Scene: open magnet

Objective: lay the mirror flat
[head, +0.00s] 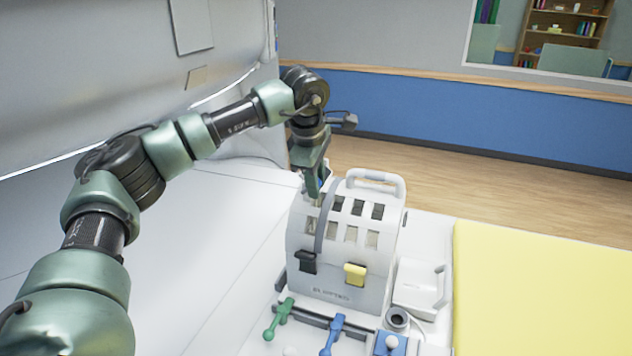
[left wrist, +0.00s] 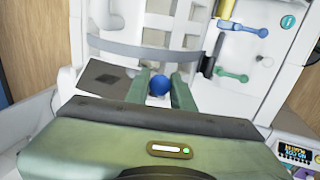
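My left gripper (head: 317,190) points down at the far top of the white coil housing (head: 340,275) in the head view. In the left wrist view a blue ball knob (left wrist: 159,86) sits between the two fingers of the left gripper (left wrist: 160,84). The fingers appear closed against both sides of it. A dark grey flat plate with a darker patch, apparently the mirror (left wrist: 103,77), shows just left of the fingers and tilted in that view. Its tilt against the housing is hard to tell. In the head view the mirror is hidden. My right gripper is not in view.
The housing carries a black latch (head: 307,262), a yellow latch (head: 355,274) and a carry handle (head: 376,181). Green (head: 278,318) and blue (head: 333,334) levers lie in front. A yellow pad (head: 545,290) is at the right. The magnet's upper part (head: 120,60) overhangs my left arm.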

